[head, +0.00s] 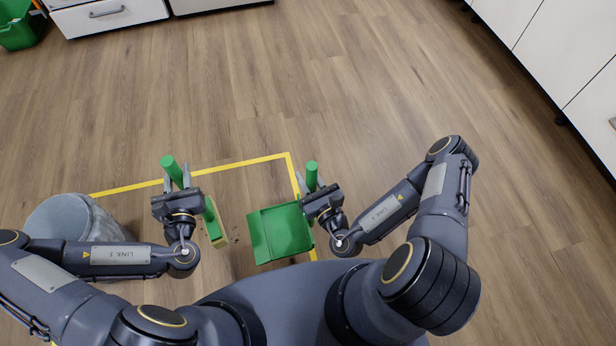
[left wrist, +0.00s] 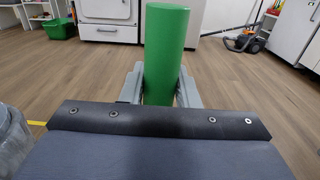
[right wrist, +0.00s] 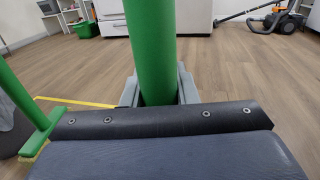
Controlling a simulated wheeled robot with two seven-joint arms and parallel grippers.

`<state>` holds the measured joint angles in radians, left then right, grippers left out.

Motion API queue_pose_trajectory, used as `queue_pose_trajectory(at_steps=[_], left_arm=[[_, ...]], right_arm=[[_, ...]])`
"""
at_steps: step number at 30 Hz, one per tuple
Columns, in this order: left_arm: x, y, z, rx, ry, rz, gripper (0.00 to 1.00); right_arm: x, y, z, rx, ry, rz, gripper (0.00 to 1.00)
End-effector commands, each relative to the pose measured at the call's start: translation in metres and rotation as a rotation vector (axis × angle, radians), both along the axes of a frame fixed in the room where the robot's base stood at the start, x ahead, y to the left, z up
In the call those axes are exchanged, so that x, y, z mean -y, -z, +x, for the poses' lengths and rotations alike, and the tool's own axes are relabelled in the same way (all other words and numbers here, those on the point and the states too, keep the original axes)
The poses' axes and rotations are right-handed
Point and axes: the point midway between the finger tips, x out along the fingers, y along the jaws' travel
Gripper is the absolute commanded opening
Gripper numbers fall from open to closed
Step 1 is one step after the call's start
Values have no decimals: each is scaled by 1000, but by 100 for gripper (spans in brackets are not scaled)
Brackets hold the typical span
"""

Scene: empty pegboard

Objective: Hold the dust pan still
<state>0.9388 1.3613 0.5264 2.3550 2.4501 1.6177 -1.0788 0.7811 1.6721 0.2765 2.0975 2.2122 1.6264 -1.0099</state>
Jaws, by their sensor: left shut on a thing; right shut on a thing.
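The green dust pan (head: 280,233) rests on or just above the wood floor, its open side facing left in the head view. My right gripper (head: 306,183) is shut on its upright green handle (head: 312,172). That handle fills the middle of the right wrist view (right wrist: 150,50). My left gripper (head: 175,184) is shut on the green handle of a brush (head: 213,228), left of the pan. The handle also shows in the left wrist view (left wrist: 164,55). The brush head shows in the right wrist view (right wrist: 36,140). Small dark bits (head: 236,240) lie between brush and pan.
A yellow tape line (head: 240,162) marks a corner on the floor around the tools. A grey bin (head: 85,215) stands at the left beside my left arm. White cabinets (head: 110,14) stand at the back and right. The floor ahead is clear.

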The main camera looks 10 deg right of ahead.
Motion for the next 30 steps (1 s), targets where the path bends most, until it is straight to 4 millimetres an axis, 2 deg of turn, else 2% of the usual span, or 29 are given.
queue_pose_trajectory(at_steps=[30], left_arm=[[0,18,0,1,0,0,5]], right_arm=[[10,35,38,3,1,0,4]])
